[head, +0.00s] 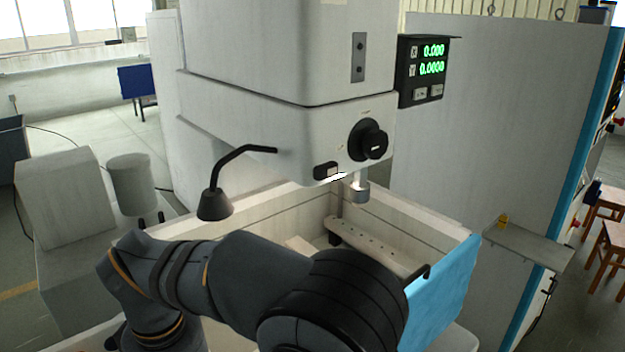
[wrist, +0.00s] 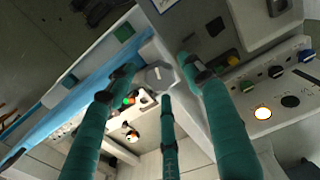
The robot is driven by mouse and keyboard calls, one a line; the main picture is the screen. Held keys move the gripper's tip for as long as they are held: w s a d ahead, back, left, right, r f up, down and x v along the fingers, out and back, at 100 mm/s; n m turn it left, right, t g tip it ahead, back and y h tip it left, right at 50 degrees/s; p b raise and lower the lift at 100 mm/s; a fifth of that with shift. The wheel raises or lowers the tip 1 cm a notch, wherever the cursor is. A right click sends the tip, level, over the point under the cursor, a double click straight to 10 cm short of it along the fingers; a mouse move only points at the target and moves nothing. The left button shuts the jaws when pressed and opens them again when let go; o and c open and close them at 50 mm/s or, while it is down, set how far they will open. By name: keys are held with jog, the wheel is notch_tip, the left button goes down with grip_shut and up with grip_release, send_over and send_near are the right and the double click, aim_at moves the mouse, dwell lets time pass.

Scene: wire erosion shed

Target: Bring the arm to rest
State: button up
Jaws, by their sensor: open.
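My gripper (wrist: 160,82) shows in the wrist view as three long teal fingers with dark joints. The fingers are spread apart with nothing held between them. A grey knob (wrist: 158,75) on a pale machine surface lies beyond the fingertips; I cannot tell how close it is. In the head view my dark grey arm (head: 250,265) is bent across the lower part of the picture, in front of the machine's tank. The gripper is not visible in that view.
The white eroding machine head (head: 280,130) with a lamp (head: 216,203) hangs over the open tank (head: 400,224). A digital readout (head: 427,70) is at its right. A blue panel (head: 445,295) edges the tank. A control panel (wrist: 285,85) with buttons is right in the wrist view.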

jog(key=shift+r, duration=0.1)
notch_tip(320, 180, up, 12)
notch_tip(320, 180, down, 12)
jog(key=shift+s+d+r, duration=0.1)
jog(key=shift+f+m, duration=0.35)
jog(key=shift+m, duration=0.05)
jog(key=m+b, duration=0.1)
jog(key=m, duration=0.3)
jog(key=shift+m+b, duration=0.3)
jog(key=shift+m, duration=0.1)
jog(key=m, duration=0.3)
jog(key=m+b, duration=0.1)
jog(key=m, duration=0.3)
jog(key=shift+r+m, duration=0.1)
jog(key=shift+m, duration=0.6)
jog(key=shift+r+p, duration=0.6)
jog(key=shift+r, duration=2.2)
